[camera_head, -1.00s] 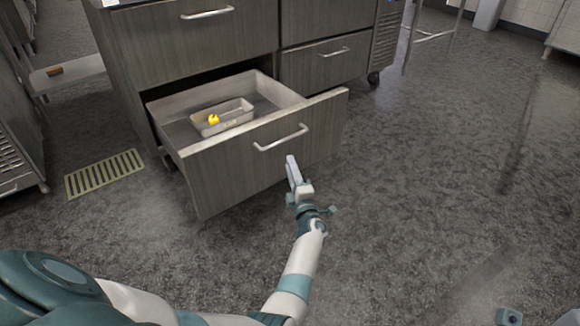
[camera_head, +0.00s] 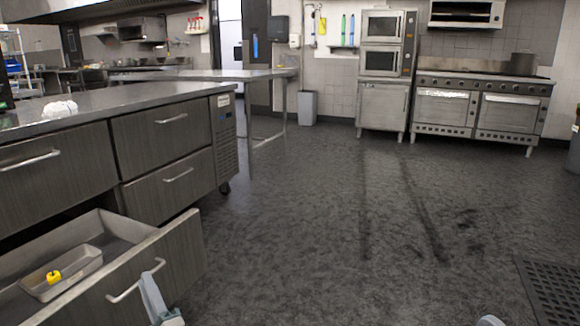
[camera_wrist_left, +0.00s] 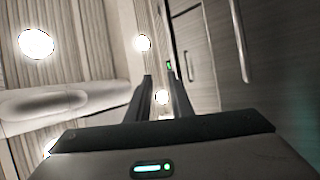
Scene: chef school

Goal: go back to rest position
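My left gripper (camera_head: 152,292) is at the bottom of the head view, beside the front of an open drawer (camera_head: 178,262) and close to its handle (camera_head: 136,281). I cannot tell whether it touches the handle. In the left wrist view its two dark fingers (camera_wrist_left: 160,78) stand apart with an empty gap between them. My right gripper is not in view; only a small pale piece, likely of my right arm, shows at the bottom edge. A metal tray (camera_head: 62,277) sits in the open drawer, with a small yellow object (camera_head: 54,277) in it.
The steel counter (camera_head: 120,96) with shut drawers stands on the left. A stove (camera_head: 478,108) and stacked ovens (camera_head: 384,62) stand at the back. A dark floor grate (camera_head: 556,290) lies at the lower right. The floor in the middle is clear.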

